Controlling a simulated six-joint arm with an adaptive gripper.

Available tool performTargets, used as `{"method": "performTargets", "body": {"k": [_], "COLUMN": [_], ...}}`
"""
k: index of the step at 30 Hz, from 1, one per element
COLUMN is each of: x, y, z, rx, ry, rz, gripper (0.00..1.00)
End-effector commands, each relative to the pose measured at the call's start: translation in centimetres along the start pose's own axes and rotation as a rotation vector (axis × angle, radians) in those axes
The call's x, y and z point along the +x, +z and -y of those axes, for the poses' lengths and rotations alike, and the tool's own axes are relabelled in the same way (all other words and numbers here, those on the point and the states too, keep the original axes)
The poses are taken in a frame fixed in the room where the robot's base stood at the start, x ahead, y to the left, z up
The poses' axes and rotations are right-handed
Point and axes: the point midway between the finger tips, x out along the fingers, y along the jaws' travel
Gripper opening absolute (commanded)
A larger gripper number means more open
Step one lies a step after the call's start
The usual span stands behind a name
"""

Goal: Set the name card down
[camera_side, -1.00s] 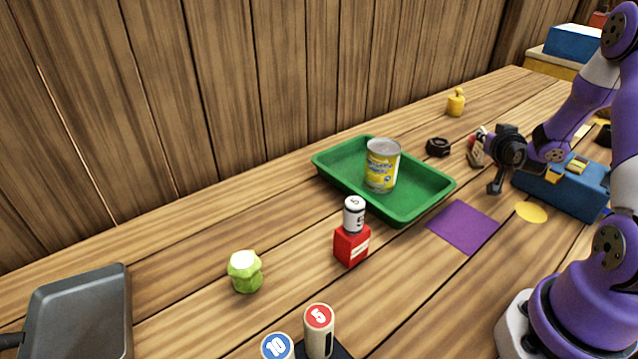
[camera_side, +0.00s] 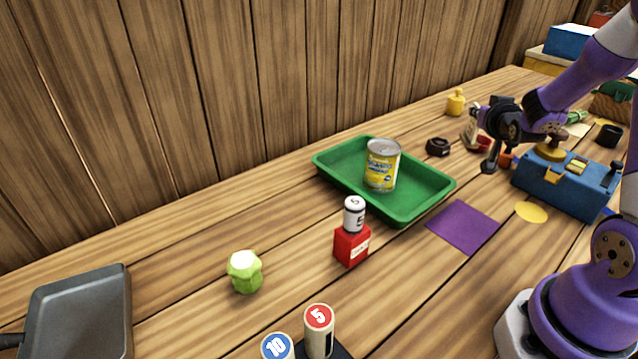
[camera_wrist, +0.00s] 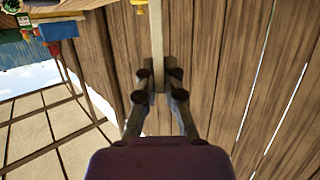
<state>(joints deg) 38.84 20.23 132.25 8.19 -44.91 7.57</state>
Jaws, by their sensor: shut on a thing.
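The name card (camera_side: 472,127) is a small pale upright piece at the left end of my gripper (camera_side: 482,128) in the side view, partly hidden by it. In the wrist view my gripper (camera_wrist: 160,78) is shut on the card (camera_wrist: 158,40), which shows as a thin pale strip seen edge-on between the fingertips. The card's face cannot be read. Whether its lower edge touches the table is unclear.
A green tray (camera_side: 420,209) with a yellow can (camera_side: 382,165), a dark ring-like object (camera_side: 438,147) and a yellow object (camera_side: 456,102) stand left of my gripper. A blue box (camera_side: 565,188) is to its right. A purple square (camera_side: 463,227) lies in front.

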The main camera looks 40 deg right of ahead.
Motion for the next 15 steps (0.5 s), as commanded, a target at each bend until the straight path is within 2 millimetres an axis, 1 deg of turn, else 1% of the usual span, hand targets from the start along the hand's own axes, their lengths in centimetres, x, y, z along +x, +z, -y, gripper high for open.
{"method": "performTargets", "body": {"k": [1,6,13,15], "x": [-0.7,-2.8,-4.4,-5.0], "y": [-0.6,-2.0,-3.1,-3.6], "z": [1.3,4.1,6.3,7.4], "rx": [-0.004,-0.003,-0.002,-0.005], "ry": [-0.011,-0.01,-0.009,-0.025], "rz": [-0.004,-0.004,-0.002,-0.004], "gripper": [0.0,0.0,0.0,0.0]}}
